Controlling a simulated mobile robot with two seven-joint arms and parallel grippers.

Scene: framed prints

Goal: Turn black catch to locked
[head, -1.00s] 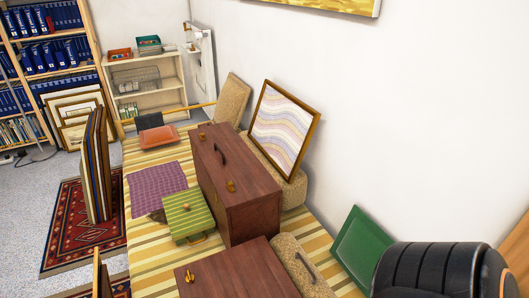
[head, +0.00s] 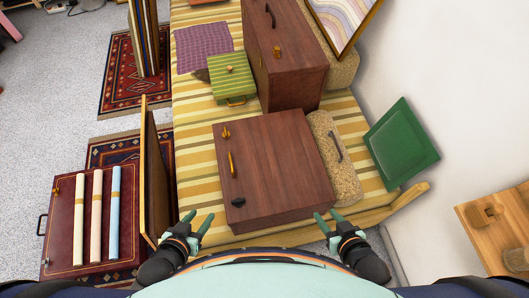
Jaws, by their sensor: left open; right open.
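A brown wooden case (head: 275,165) lies flat on the striped cover, close in front of me. The black catch (head: 238,202) sits near its left edge, at the corner closest to me. A brass catch (head: 226,132) is at the far end of that edge, with a brass handle (head: 231,164) between them. The black catch is too small to read its setting. My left gripper (head: 199,218) is open and empty, left of the black catch and a little nearer to me, apart from it. My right gripper (head: 328,217) is open and empty by the case's near right corner.
A taller brown case (head: 285,60) and a green striped box (head: 233,78) stand beyond. An upright wooden panel (head: 150,175) rises left of my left gripper. A speckled case (head: 333,160) lies right, then a green panel (head: 401,145). A dark red case (head: 65,225) with rolls is left.

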